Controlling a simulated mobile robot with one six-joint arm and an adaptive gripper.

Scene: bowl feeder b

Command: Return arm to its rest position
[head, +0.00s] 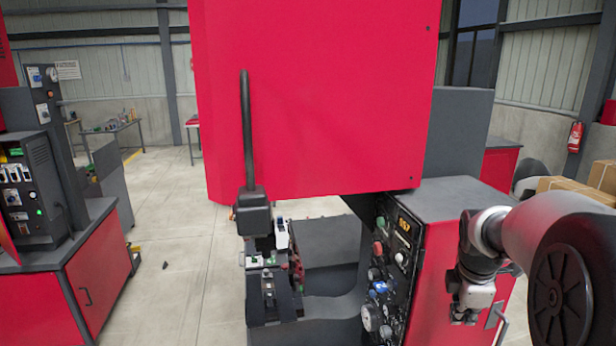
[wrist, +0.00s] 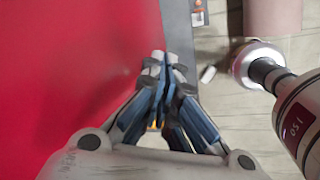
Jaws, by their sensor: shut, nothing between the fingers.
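My arm reaches in from the right edge in the head view, bent downward at the wrist (head: 474,270), in front of the red machine cabinet with a control panel (head: 392,250). The fingers cannot be made out clearly there. In the wrist view my gripper (wrist: 162,62) is shut, with its blue-and-grey fingers together and nothing held. A large red surface (wrist: 70,70) fills the left of that view, beside the fingers. I cannot tell whether they touch it.
A large red panel with a dark handle (head: 246,130) hangs in the centre. Below it stands a dark fixture (head: 272,300). Another red cabinet (head: 100,275) is at the left. Cardboard boxes (head: 604,176) sit behind my arm. Open concrete floor (head: 180,215) lies left of centre.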

